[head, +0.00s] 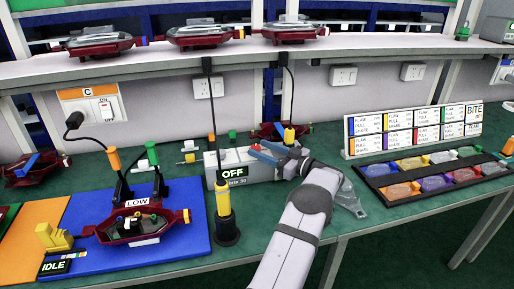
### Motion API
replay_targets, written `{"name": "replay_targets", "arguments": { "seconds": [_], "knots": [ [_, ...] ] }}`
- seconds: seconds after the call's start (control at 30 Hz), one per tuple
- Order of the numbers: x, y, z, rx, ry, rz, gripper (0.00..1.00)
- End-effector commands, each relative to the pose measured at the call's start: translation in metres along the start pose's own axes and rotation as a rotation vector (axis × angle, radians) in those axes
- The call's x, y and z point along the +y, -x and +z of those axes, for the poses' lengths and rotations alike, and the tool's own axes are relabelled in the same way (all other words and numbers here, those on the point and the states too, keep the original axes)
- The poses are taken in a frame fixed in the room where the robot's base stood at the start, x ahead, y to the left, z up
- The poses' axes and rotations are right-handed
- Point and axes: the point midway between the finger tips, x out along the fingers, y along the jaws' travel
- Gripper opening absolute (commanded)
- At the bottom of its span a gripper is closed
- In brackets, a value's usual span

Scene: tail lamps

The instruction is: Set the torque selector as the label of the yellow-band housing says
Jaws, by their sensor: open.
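A dark red housing (115,232) lies on the blue mat at the left, with a small yellow-orange patch at its right end. A white-on-black label (137,202) reading LOW is above it. A grey box (212,162) stands mid-bench, with a display (232,172) reading OFF and smaller text beneath that looks like "Rate 30". I cannot make out a selector knob on it; my gripper covers part of its right side. My gripper (262,152) is open, with bluish fingers pointing left over the box's right part. I cannot tell whether it touches anything.
A yellow-and-black driver (224,215) stands upright in front of the box. A cable hangs above it. A parts tray (368,171) and a label board (349,140) are at the right. Another red housing (280,131) is behind the box. More housings sit on the shelf.

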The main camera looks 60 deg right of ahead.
Motion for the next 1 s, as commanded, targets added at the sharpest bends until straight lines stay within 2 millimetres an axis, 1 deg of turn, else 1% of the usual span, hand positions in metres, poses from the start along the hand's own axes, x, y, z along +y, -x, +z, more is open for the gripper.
{"name": "replay_targets", "arguments": {
  "seconds": [0.1, 0.23, 0.37, 0.6, 0.8, 1.0],
  "knots": [
    [-0.001, -0.012, -0.01, 0.016, 0.011, 0.04, 0.46],
    [-0.002, -0.018, -0.015, 0.029, 0.015, 0.113, 0.46],
    [-0.003, -0.015, -0.014, 0.031, 0.011, 0.194, 0.46],
    [-0.01, -0.005, -0.004, 0.007, 0.0, 0.318, 0.46],
    [-0.014, 0.0, 0.002, -0.011, -0.005, 0.365, 0.46],
    [-0.013, 0.0, 0.002, -0.013, -0.005, 0.371, 0.46]
  ]
}}
